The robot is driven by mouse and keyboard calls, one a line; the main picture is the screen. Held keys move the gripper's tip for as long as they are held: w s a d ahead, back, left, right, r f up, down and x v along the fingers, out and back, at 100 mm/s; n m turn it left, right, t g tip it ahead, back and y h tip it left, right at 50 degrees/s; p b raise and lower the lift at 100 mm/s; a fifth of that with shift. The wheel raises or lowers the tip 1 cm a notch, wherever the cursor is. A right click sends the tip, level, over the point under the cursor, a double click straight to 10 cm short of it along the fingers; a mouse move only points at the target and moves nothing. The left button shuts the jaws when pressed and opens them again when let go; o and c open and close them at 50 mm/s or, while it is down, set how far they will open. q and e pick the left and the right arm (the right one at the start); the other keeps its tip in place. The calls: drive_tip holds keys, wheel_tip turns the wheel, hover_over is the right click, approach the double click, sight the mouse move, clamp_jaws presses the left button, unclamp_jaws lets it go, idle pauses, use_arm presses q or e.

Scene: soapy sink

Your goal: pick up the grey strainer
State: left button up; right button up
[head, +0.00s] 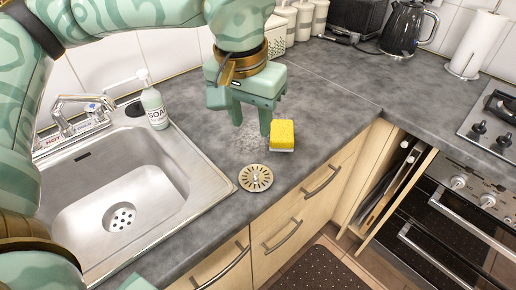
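The grey strainer (256,178) is a round slotted metal disc with a small knob in its centre. It lies flat on the grey worktop, near the front edge and right of the sink. My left gripper (251,119) points down above and behind the strainer, with its two fingers apart and nothing seen between them. The fingers are clear of the strainer. My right gripper cannot be made out in the head view.
A yellow sponge (282,134) sits behind and right of the strainer, close to my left gripper's right finger. The steel sink (190,160) with tap (82,114) is at left, with a soap bottle (154,106) behind. Worktop (325,95) at right is clear.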

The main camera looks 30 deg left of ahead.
use_arm(q)
drive_tip(key=w+f, duration=0.1)
drive_tip(key=f, duration=0.1)
drive_tip(key=b, duration=0.4)
hover_over(256, 172)
wheel_tip(256, 172, down, 8)
drive_tip(key=shift+s+f, duration=0.15)
drive_tip(key=shift+f, duration=0.5)
wheel_tip(256, 172, down, 5)
drive_tip(key=shift+r+b, duration=0.1)
drive_tip(key=shift+b, duration=0.95)
use_arm(e)
wheel_tip(256, 172, down, 6)
drive_tip(key=s, duration=0.2)
drive_tip(key=shift+s+a+r+g, duration=0.15)
drive_tip(key=shift+r+g, duration=0.05)
drive_tip(key=shift+g, duration=0.2)
use_arm(q)
drive_tip(key=shift+c, duration=1)
clamp_jaws()
use_arm(e)
drive_tip(key=shift+d, duration=0.25)
